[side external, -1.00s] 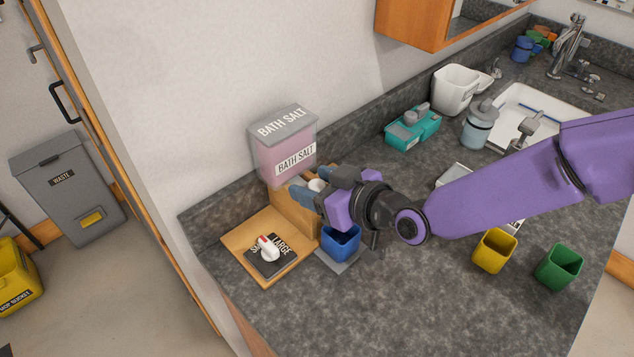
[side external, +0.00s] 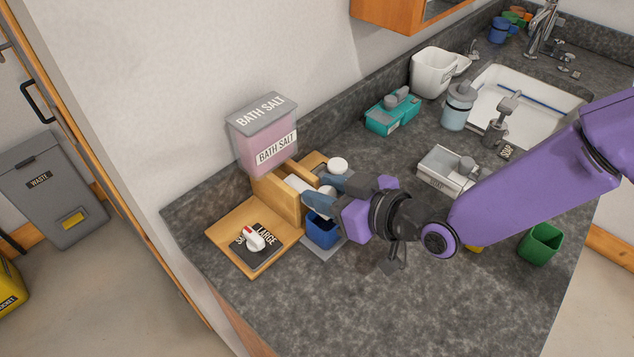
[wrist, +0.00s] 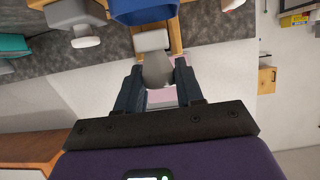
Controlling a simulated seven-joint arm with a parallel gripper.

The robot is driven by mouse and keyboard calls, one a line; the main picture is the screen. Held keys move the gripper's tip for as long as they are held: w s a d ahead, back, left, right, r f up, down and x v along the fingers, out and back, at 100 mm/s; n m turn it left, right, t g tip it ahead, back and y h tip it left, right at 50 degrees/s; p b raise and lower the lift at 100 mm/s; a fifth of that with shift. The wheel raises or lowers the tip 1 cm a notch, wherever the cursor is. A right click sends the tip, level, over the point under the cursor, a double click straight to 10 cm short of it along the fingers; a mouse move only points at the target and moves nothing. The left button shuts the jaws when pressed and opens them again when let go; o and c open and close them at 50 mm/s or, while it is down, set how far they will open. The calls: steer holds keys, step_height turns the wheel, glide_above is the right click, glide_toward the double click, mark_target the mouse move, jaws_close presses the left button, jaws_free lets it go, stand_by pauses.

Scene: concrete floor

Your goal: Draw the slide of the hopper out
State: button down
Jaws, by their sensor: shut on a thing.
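The hopper (side external: 265,148) is a pink bin with a grey lid marked BATH SALT, on a wooden stand (side external: 291,207) against the wall. Its pale slide (side external: 298,183) shows between the wooden sides and sticks out from under the bin. My gripper (side external: 326,192) is in front of the hopper, shut on the slide's outer end. In the wrist view a grey piece of the slide (wrist: 156,62) lies between my fingers, with some pink of the hopper beyond. The fingers partly hide the grip.
A blue cup (side external: 322,232) stands right below my gripper. A white knob (side external: 338,165) is just behind the fingers. A SMALL/LARGE dial (side external: 254,239) sits on a wooden board at left.

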steer(key=shift+s+d+f, duration=0.1)
steer(key=shift+s, duration=0.05)
steer(key=c, duration=0.8)
jaws_free()
steer(key=v, duration=1.7)
steer(key=shift+r, duration=0.25)
steer(key=shift+s+d, duration=0.15)
steer(key=shift+d, duration=0.05)
steer(key=s+d+n+g+h, duration=0.1)
steer(key=s+d+g+h, duration=0.2)
steer(key=d, duration=0.8)
steer(key=s+d+f+n+g+h, duration=0.1)
steer(key=s+d+g+h, duration=0.2)
steer(key=d, duration=0.8)
steer(key=s+d+f+n+g+h, duration=0.1)
steer(key=s+d+g+h, duration=0.2)
steer(key=d, duration=0.9)
steer(key=shift+s+n, duration=0.3)
steer(key=shift+s, duration=0.95)
